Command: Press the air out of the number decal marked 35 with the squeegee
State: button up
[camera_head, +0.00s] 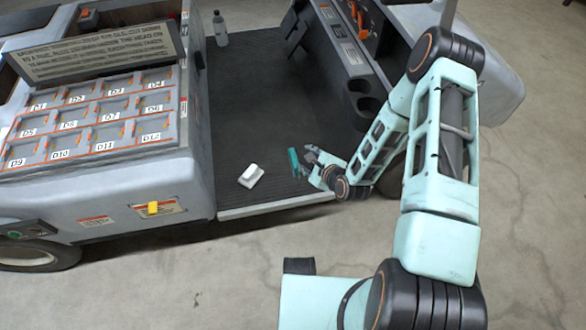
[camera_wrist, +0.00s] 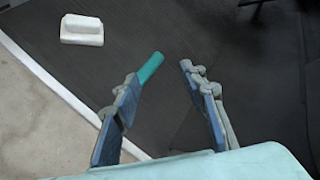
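My gripper (camera_head: 312,157) is low over the dark floor of the cart, near its front edge. In the wrist view its two fingers (camera_wrist: 160,78) stand apart with a gap between them. A teal stick-like piece (camera_head: 293,160) is just left of the gripper. In the wrist view this piece (camera_wrist: 150,68) shows beside the left fingertip, partly hidden by it; I cannot tell whether they touch. A white block with a raised grip (camera_head: 251,176) lies on the cart floor further left, also in the wrist view (camera_wrist: 82,30). I cannot tell which is the squeegee. No decal reading 35 is legible.
A rack of labelled compartments (camera_head: 95,115) stands at left under a sign board (camera_head: 95,55). A yellow piece (camera_head: 153,208) is on the cart's side. A bottle (camera_head: 220,28) stands at the floor's far end. Cup holders (camera_head: 362,97) are at right. The middle floor is clear.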

aim_at(295, 160)
jog(key=w+a+f+m+t+b, duration=0.1)
jog(key=f+m+b, duration=0.1)
jog(key=f+m, duration=0.1)
jog(key=w+f+m+t+b, duration=0.1)
jog(key=f+m+b, duration=0.1)
jog(key=m, duration=0.3)
jog(key=w+a+f+m+t+h+b, duration=0.1)
jog(key=f+m+b, duration=0.1)
jog(key=f+m, duration=0.2)
jog(key=shift+a+f+t+b, duration=0.3)
jog(key=shift+a+b, duration=0.05)
jog(key=shift+b, duration=0.05)
jog(key=shift+b+x, duration=1.05)
jog(key=shift+x, duration=1.6)
jog(key=shift+a+r, duration=0.15)
grip_shut()
